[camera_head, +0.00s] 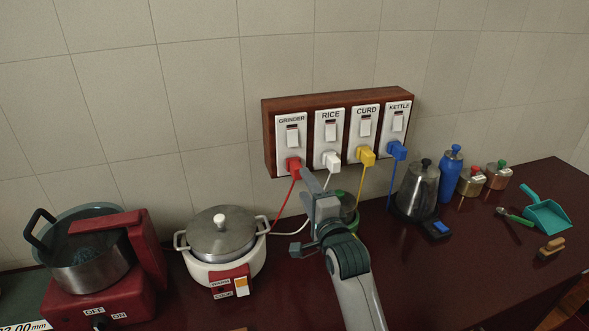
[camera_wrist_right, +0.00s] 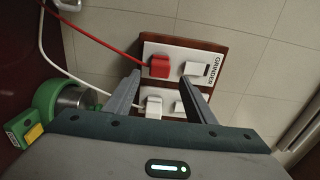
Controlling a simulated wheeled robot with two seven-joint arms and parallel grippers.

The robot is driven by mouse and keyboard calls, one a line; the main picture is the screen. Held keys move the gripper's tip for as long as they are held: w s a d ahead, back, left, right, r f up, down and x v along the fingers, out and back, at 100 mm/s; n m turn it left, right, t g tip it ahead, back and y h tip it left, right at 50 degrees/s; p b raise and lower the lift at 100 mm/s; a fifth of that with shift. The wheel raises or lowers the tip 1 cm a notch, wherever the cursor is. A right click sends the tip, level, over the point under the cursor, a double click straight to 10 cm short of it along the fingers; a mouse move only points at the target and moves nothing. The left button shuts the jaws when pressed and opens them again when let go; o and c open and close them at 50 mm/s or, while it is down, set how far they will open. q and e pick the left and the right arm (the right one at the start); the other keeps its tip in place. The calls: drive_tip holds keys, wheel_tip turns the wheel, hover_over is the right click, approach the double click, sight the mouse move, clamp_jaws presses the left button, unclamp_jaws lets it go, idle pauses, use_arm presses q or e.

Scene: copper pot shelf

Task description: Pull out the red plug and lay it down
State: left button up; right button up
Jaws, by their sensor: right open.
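The red plug (camera_head: 293,164) sits in the GRINDER socket, the leftmost on the wall board, with a red cord hanging down to the left. In the right wrist view the red plug (camera_wrist_right: 160,66) shows just beyond and between the fingertips. My right gripper (camera_head: 308,178) is in front of the board, just below and right of the red plug. Its two fingers (camera_wrist_right: 161,79) are spread apart with nothing held between them. Whether they touch the plug cannot be told. My left gripper is in neither view.
White (camera_head: 331,161), yellow (camera_head: 366,156) and blue (camera_head: 397,150) plugs sit in the neighbouring sockets. A white cooker (camera_head: 224,270) and a red grinder (camera_head: 110,295) stand at left. A kettle (camera_head: 418,187) and blue bottle (camera_head: 451,175) stand at right. The front right counter (camera_head: 440,280) is clear.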

sight(299, 175)
drive_tip(key=shift+w, duration=0.2)
drive_tip(key=shift+b+x, duration=0.75)
drive_tip(key=shift+x, duration=0.05)
drive_tip(key=b+x, duration=0.2)
drive_tip(key=x, duration=0.3)
drive_tip(key=shift+f, duration=0.15)
drive_tip(key=shift+b+x, duration=0.3)
drive_tip(key=shift+x, duration=0.75)
drive_tip(key=shift+p, duration=0.6)
clamp_jaws()
drive_tip(key=shift+s, duration=0.2)
